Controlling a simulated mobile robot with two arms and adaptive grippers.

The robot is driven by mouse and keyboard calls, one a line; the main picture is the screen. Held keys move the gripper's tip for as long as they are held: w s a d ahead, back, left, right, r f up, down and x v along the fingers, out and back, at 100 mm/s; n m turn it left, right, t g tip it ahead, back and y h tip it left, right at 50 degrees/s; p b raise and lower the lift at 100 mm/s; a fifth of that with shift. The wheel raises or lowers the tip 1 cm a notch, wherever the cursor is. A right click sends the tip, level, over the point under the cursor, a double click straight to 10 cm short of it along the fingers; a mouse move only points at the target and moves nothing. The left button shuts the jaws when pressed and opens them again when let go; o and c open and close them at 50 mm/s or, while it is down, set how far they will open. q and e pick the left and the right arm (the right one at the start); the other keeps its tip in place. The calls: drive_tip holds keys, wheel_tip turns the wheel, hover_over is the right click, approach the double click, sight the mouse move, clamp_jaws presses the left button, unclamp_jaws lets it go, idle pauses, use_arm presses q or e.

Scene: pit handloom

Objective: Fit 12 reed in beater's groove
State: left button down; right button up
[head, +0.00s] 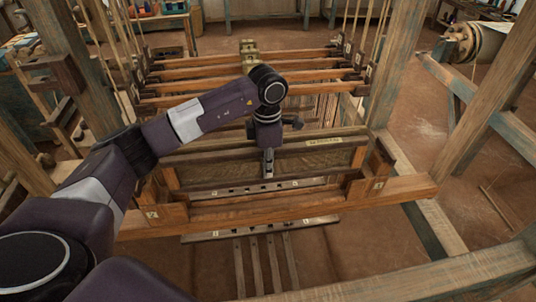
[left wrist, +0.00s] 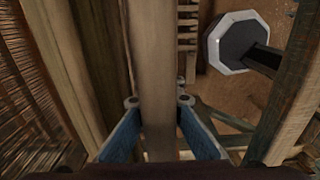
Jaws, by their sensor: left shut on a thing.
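The reed (head: 325,158) is a long panel of fine dents between two wooden bars, with a pale label on its far bar. It lies across the loom between the beater's end uprights. The beater (head: 290,204) is the orange-brown wooden beam below and in front of it. My left gripper (head: 268,174) points down at the middle of the panel's near side. In the left wrist view its blue fingers (left wrist: 159,103) are shut on a long wooden bar (left wrist: 157,60), seemingly the reed's near bar. The groove is hidden, and I cannot tell whether the reed touches it. My right gripper is out of view.
Heddle shafts (head: 240,72) with hanging cords stand behind the reed. Treadles (head: 265,262) lie below the beater. Thick loom posts (head: 398,60) rise on both sides, and a beam (head: 440,283) crosses the front right. Brown floor shows at the right.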

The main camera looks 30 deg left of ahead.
sight(268, 182)
use_arm(q)
drive_tip(key=shift+s+d+f, duration=0.1)
drive_tip(key=shift+s+d, duration=0.05)
drive_tip(key=shift+s, duration=0.05)
drive_tip(key=shift+f+b, duration=0.25)
drive_tip(key=shift+b, duration=0.05)
drive_tip(key=shift+f, duration=0.3)
drive_tip(key=shift+f+b, duration=0.45)
drive_tip(key=shift+f, duration=0.25)
drive_tip(key=shift+f+b, duration=0.3)
drive_tip(key=shift+f, duration=0.2)
drive_tip(key=shift+f+b, duration=0.75)
drive_tip(key=shift+f, duration=0.7)
drive_tip(key=shift+f+b, duration=0.6)
drive_tip(key=shift+f, duration=0.5)
drive_tip(key=shift+f+b, duration=0.4)
drive_tip(key=shift+f, duration=0.35)
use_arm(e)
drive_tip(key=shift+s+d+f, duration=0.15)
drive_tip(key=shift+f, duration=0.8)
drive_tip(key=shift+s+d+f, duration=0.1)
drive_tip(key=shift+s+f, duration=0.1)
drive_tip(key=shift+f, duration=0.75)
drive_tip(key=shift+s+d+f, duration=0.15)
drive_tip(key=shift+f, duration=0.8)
